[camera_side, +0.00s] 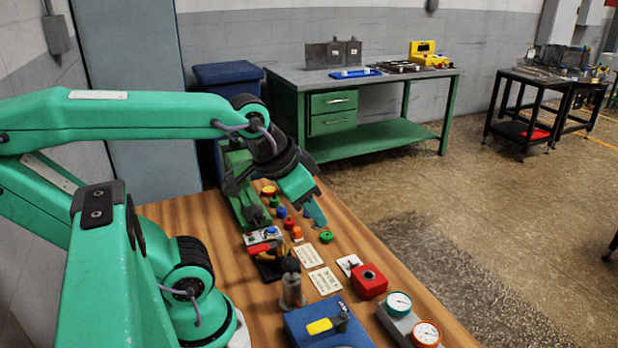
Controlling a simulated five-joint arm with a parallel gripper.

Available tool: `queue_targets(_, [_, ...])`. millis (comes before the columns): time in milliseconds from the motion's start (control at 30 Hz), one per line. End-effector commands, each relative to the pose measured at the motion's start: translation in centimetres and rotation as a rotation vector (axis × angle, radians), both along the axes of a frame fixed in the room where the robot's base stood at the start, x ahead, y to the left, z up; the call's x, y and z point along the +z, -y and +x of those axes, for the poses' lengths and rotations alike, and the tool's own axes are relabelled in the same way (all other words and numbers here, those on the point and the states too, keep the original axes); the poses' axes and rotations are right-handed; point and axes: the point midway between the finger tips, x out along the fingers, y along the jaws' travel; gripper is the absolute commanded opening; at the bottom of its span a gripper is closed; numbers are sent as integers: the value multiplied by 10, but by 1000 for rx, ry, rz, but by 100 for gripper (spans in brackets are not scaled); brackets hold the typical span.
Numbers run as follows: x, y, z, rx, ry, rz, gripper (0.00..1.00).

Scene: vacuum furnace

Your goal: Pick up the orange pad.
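A small orange piece (297,233) stands on the wooden table among several small coloured pieces; it looks most like the orange pad, though it is too small to be sure. Red (289,222), blue (281,212) and green (327,237) pieces lie close around it. My gripper (316,213) points down over the table, just behind and to the right of the orange piece, and does not appear to touch it. Its fingers overlap in this view, so their gap is hidden. I see nothing held in it.
White cards (309,256), a red box (369,281), a blue box (325,328) and round gauges (399,304) fill the front. A green machine (243,190) stands behind.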

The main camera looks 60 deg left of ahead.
Motion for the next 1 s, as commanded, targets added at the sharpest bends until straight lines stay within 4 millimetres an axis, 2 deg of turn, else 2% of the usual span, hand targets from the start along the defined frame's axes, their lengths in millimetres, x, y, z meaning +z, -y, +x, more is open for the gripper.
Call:
queue_targets(367, [0,-2,2,1,-5,3,31])
queue_targets(567, [-4,-12,12,10,-38,20,31])
queue_targets(767, [-13,-34,32,19,-103,48,31])
queue_targets(1000, [-33,-73,56,25,-196,72,31])
